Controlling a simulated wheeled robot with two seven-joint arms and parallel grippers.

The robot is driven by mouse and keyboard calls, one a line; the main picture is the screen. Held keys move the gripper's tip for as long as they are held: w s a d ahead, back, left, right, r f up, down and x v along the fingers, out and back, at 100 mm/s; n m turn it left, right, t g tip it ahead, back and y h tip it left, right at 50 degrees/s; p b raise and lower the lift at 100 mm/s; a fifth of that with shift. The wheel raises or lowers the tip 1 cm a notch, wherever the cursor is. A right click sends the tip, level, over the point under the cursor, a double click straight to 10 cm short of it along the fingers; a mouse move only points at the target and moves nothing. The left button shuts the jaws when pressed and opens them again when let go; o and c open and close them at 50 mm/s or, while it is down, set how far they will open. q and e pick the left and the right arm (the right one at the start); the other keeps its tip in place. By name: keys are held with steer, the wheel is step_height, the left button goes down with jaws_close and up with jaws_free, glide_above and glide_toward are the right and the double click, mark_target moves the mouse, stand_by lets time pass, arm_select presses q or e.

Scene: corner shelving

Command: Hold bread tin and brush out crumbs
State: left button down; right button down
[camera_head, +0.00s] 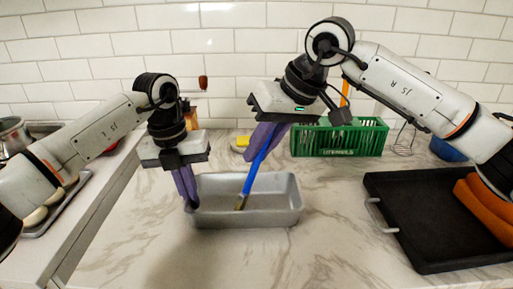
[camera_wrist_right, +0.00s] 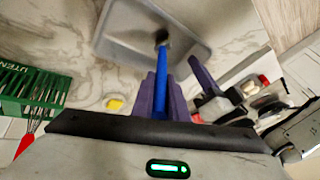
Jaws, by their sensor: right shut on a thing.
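The grey metal bread tin (camera_head: 272,213) sits on the marble counter in the middle of the head view. It also shows at the top of the right wrist view (camera_wrist_right: 190,32). My left gripper (camera_head: 190,203) is at the tin's left end, its purple fingers close together on the rim there. My right gripper (camera_head: 262,138) is shut on the blue brush (camera_head: 255,172) above the tin's far side. The brush slants down into the tin, bristles low near the inside floor. In the right wrist view the brush (camera_wrist_right: 162,72) extends from between the purple fingers. Crumbs cannot be made out.
A green utensil crate (camera_head: 340,140) stands behind the tin, with a yellow item (camera_head: 242,141) to its left. A black tray (camera_head: 410,225) with orange items (camera_head: 485,210) lies on the right. The counter in front of the tin is clear.

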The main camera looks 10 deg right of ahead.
steer(key=shift+a, duration=0.15)
steer(key=a, duration=0.3)
steer(key=shift+w+a, duration=0.35)
steer(key=shift+a, duration=0.05)
steer(key=shift+r, duration=0.1)
step_height(320, 180, up, 10)
stand_by(0.9)
stand_by(0.8)
arm_select(q)
steer(key=c, duration=1.9)
jaws_free()
steer(key=shift+c, duration=0.2)
